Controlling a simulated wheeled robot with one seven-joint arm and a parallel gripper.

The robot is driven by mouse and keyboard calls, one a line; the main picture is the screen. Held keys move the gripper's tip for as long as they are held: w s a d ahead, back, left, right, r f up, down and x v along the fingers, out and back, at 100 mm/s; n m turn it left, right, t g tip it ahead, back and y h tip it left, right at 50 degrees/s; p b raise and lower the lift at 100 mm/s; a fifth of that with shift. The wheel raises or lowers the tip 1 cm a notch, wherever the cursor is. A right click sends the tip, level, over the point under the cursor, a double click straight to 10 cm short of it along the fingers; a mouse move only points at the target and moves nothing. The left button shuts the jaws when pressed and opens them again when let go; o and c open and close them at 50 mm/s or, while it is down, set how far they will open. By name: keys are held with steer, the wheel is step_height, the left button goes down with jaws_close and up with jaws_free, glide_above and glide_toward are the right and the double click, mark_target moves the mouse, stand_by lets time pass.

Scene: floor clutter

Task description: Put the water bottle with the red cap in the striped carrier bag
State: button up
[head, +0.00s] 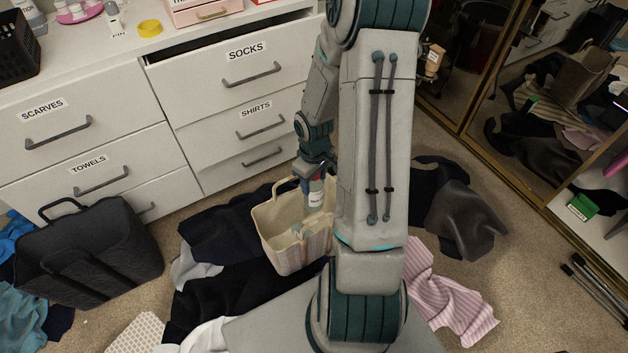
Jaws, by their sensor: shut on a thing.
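My gripper (314,180) points down and is shut on the water bottle (316,196), near its top. The bottle is pale with a label, and a bit of red shows by the fingers. It hangs over the opening of a cream carrier bag (281,249) with faint stripes, which stands upright on the floor. The bottle's lower part overlaps the bag's mouth in the head view; I cannot tell how deep it is inside. My own arm hides the bag's right side.
A dark carrier bag (90,257) stands at the left. Dark clothes (222,232) lie around the cream bag, and a pink striped cloth (452,300) lies at the right. A white dresser (225,125) stands behind; its socks drawer is slightly open. A mirror (545,110) is at the right.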

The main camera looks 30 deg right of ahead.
steer(key=shift+r, duration=0.1)
step_height(320, 180, down, 5)
steer(key=b, duration=0.4)
steer(key=o, duration=1.3)
step_height(320, 180, up, 14)
steer(key=p, duration=0.5)
